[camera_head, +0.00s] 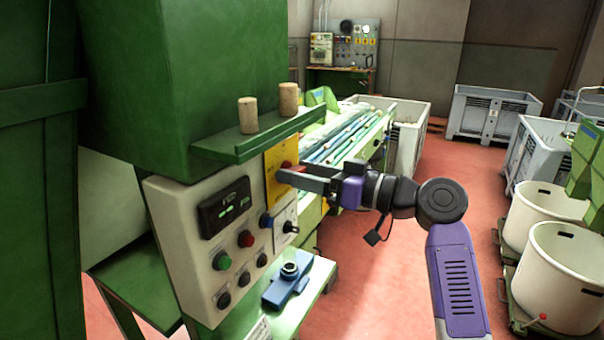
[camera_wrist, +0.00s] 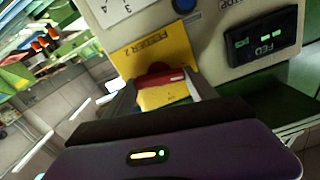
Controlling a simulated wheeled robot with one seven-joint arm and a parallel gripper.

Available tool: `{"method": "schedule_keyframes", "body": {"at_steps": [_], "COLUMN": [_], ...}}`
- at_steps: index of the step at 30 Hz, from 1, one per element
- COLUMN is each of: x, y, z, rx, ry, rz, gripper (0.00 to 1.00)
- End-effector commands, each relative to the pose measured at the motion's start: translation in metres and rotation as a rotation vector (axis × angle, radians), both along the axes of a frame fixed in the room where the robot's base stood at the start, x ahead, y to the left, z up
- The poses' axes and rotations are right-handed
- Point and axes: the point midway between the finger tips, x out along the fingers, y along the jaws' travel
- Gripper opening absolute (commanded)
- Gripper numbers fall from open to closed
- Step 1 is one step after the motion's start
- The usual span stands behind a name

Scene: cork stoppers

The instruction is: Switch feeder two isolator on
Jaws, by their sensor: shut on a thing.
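The feeder two isolator is a red handle (camera_head: 287,164) on a yellow plate (camera_head: 272,187) at the right side of the control panel. In the wrist view the yellow plate (camera_wrist: 165,52) reads "FEEDER 2", and the red handle (camera_wrist: 158,77) lies between the fingers. My gripper (camera_head: 285,174) reaches in from the right and is shut on the red handle; it also shows in the wrist view (camera_wrist: 162,88). The fingers partly hide the handle. I cannot tell its switch position from any marking.
The panel (camera_head: 180,235) has a green-digit display (camera_head: 224,207), several buttons and a black selector (camera_head: 290,227). Above is a green shelf (camera_head: 230,150) with two corks (camera_head: 248,115). A blue device (camera_head: 287,284) sits below. White bins (camera_head: 565,278) stand right; red floor is open between.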

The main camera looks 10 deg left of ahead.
Motion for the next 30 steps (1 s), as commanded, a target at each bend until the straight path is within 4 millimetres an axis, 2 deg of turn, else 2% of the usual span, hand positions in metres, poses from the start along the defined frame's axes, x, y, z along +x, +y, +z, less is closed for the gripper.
{"method": "schedule_keyframes", "body": {"at_steps": [30], "x": [0.0024], "y": [-0.0012], "z": [0.0006], "rx": [0.327], "ry": [0.904], "rz": [0.000], "gripper": [0.25]}}
